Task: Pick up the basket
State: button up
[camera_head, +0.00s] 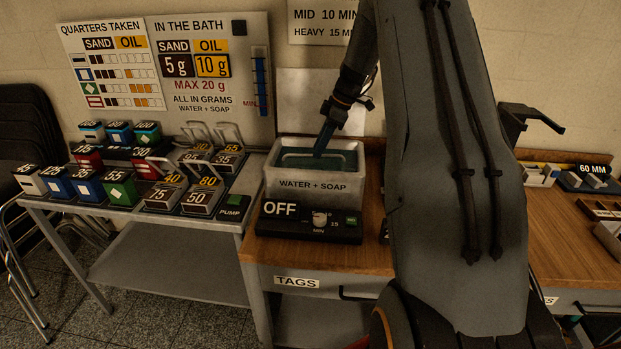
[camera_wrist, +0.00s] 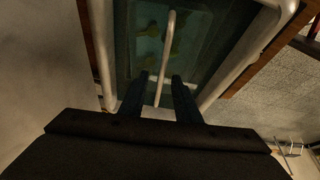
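A grey bath (camera_head: 270,182) labelled "WATER + SOAP" stands on the wooden bench, filled with dark greenish water. My gripper (camera_head: 319,154) reaches down into the bath's opening from above. In the wrist view, a thin pale handle bar (camera_wrist: 169,30), apparently the basket's, runs between the two fingers of my gripper (camera_wrist: 161,78). The fingers are apart, with a gap on each side of the bar. A few blurred yellowish-green shapes (camera_wrist: 168,40) show beneath the handle in the water. The basket's body is hard to make out under the water.
A black control unit (camera_head: 310,222) reading "OFF" sits in front of the bath. Wall signs hang behind.

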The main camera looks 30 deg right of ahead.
aim_at(309, 165)
jog(key=shift+x, duration=0.8)
jog(key=p+x, duration=0.2)
jog(key=x, duration=0.1)
jog(key=p+x, duration=0.1)
jog(key=x, duration=0.1)
jog(key=shift+a+f, duration=0.15)
jog(key=shift+a, duration=0.25)
jog(key=shift+w+a+f, duration=0.1)
jog(key=shift+f, duration=0.35)
grip_shut()
